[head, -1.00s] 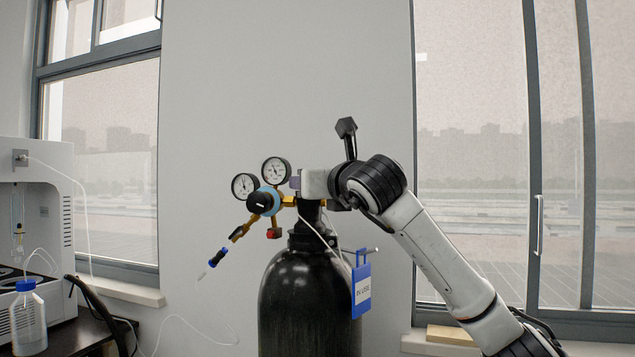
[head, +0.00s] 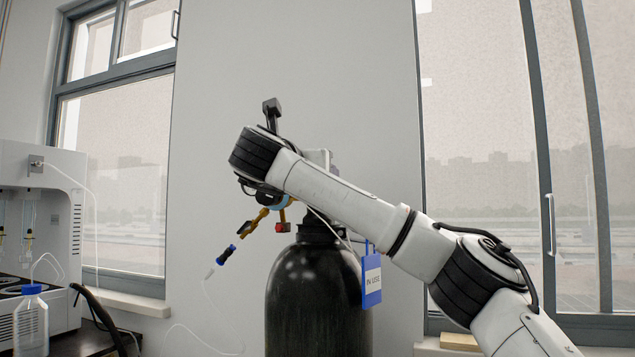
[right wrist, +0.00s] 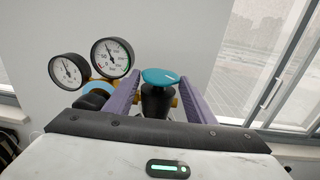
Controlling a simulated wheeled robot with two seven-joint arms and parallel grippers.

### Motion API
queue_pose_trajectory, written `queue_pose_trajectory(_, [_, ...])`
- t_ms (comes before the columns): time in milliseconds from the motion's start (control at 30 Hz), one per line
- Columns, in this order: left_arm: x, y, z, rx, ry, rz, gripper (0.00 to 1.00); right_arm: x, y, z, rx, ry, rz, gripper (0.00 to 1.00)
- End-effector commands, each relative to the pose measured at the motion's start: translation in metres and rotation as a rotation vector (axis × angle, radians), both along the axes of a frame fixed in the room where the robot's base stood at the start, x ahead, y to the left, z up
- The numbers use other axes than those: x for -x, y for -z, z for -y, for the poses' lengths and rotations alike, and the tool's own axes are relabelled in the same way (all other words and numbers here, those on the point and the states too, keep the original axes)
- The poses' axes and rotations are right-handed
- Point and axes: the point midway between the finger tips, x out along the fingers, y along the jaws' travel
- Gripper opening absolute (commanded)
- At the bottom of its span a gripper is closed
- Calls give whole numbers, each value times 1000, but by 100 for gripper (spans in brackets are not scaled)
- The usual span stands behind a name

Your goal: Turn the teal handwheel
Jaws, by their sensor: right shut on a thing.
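The teal handwheel (right wrist: 161,76) sits on top of a dark valve body in the right wrist view. My right gripper (right wrist: 162,84) has its two purple fingers on either side of the handwheel and is shut on it. In the head view my right arm crosses in front of the valve and hides the handwheel. The valve tops a black gas cylinder (head: 318,300). My left gripper is in no view.
Two round pressure gauges (right wrist: 112,57) are close on the left of the gripper. A blue "IN USE" tag (head: 371,278) hangs at the cylinder's right. A white machine (head: 50,200) and bottle (head: 31,320) are at the left.

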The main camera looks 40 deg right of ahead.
Motion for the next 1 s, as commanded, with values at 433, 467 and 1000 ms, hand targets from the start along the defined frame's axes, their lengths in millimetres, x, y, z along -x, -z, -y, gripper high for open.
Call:
queue_pose_trajectory(433, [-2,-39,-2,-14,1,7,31,-10,-1,-3,-1,321,-15,28])
queue_pose_trajectory(467, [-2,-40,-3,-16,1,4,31,-11,-1,-4,-1,334,-15,28])
queue_pose_trajectory(1000, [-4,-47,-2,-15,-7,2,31,-9,3,-1,-1,425,-8,27])
